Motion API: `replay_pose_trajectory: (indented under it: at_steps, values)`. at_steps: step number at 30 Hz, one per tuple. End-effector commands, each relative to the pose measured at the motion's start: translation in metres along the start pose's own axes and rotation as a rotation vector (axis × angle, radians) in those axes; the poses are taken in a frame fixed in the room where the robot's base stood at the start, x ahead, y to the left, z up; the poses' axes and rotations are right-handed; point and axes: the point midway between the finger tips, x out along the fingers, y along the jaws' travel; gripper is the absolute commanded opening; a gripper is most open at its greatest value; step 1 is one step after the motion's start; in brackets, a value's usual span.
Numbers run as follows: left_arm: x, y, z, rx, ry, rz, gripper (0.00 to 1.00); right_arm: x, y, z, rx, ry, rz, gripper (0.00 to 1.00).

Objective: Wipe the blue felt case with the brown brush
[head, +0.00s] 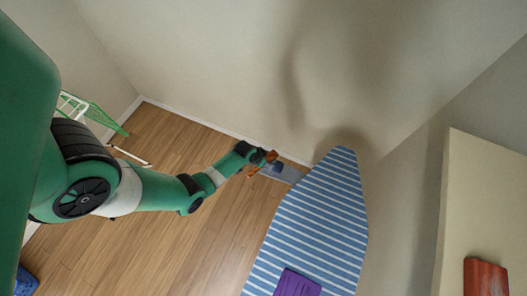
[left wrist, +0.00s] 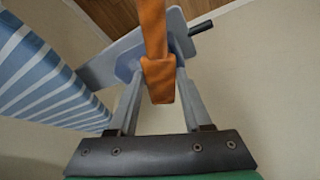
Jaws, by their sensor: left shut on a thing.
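My left gripper (head: 262,159) reaches to the far end of the ironing board. It is shut on an orange-brown item (head: 252,171), which looks like the brown brush. In the left wrist view, my left gripper (left wrist: 158,62) has this brush (left wrist: 158,80) between its fingers, with a long part running up out of the picture. A small dark blue patch (head: 278,167) shows beside the gripper on the grey end plate; I cannot tell whether it is the blue felt case. My right gripper is not in view.
The blue-striped ironing board (head: 318,215) has a grey end plate (head: 291,175) and carries a purple folded cloth (head: 298,284). A red-brown folded item (head: 486,277) lies on the pale shelf (head: 488,190) at right. A green-and-white rack (head: 88,108) stands at left. The wooden floor (head: 180,240) is mostly clear.

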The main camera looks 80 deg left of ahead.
Motion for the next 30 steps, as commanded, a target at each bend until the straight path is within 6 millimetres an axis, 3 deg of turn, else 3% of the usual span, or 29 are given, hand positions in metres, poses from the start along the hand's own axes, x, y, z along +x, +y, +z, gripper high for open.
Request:
replay_pose_trajectory:
  at_steps: [11,24,30]
  values:
    - [0.007,0.033,-0.01,0.001,-0.004,0.002,0.05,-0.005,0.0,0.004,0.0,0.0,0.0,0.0]
    - [0.001,0.037,-0.001,-0.001,-0.005,0.001,0.05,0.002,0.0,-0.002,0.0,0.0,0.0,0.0]
    - [-0.001,0.025,0.003,-0.005,-0.004,0.001,0.05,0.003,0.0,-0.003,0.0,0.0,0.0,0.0]
